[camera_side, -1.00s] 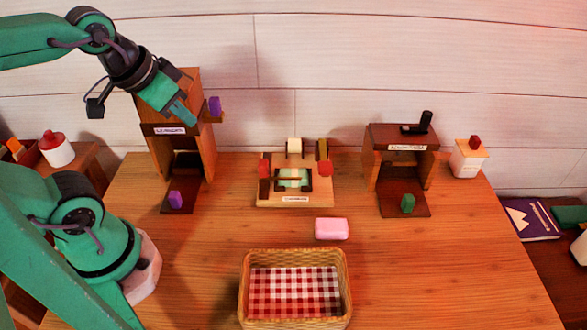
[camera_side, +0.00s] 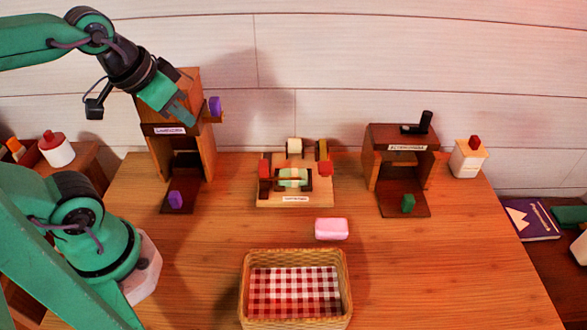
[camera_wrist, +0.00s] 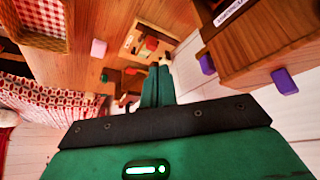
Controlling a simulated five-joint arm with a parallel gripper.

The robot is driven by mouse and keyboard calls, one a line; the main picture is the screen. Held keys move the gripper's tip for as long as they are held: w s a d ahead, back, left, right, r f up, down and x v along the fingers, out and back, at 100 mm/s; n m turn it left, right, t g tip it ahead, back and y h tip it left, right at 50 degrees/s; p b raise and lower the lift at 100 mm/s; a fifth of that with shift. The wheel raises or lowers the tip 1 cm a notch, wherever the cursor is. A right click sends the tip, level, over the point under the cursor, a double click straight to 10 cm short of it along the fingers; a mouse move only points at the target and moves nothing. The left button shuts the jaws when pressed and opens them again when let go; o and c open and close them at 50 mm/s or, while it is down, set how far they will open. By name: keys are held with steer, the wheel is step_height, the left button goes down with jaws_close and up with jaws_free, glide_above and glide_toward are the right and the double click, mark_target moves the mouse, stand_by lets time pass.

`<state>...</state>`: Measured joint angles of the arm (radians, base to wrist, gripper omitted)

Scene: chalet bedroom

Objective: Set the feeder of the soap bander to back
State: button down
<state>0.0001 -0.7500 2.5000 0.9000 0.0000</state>
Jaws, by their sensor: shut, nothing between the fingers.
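Three wooden devices stand along the back of the table, and their labels are too small to read surely, so I cannot tell by name which is the soap bander. The low middle device (camera_side: 265,200) has red blocks (camera_side: 325,169), a pale green piece (camera_side: 290,177) and a cream roller (camera_side: 294,146). The tall left device (camera_side: 160,147) has a purple knob (camera_side: 215,106) on its right side and a purple block (camera_side: 176,200) at its foot. The right device (camera_side: 430,160) has a black lever (camera_side: 418,124) on top. My gripper (camera_side: 188,118) is shut and empty, in front of the left device's upper part. In the wrist view its fingers (camera_wrist: 158,72) lie together.
A pink soap bar (camera_side: 331,229) lies in front of the middle device. A wicker basket (camera_side: 246,290) with checked cloth stands at the front. A white canister (camera_side: 467,160) stands at the back right. The table's right front is clear.

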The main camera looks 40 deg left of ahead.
steer(key=c, duration=2.1)
jaws_free()
steer(key=o, duration=0.7)
steer(key=shift+o, duration=1.4)
steer(key=shift+w+n, duration=0.2)
steer(key=shift+n, duration=0.1)
steer(key=n+g, duration=0.5)
steer(key=n, duration=2)
glide_above(263, 163)
steer(key=f, duration=1)
steer(key=shift+s+a+f, duration=0.1)
steer(key=shift+s+a, duration=0.1)
steer(key=shift+s, duration=0.1)
steer(key=shift+w+d+f+n+g, duration=0.15)
steer(key=shift+w+f+n+g, duration=0.2)
steer(key=shift+f+n, duration=0.35)
steer(key=shift+f, duration=0.1)
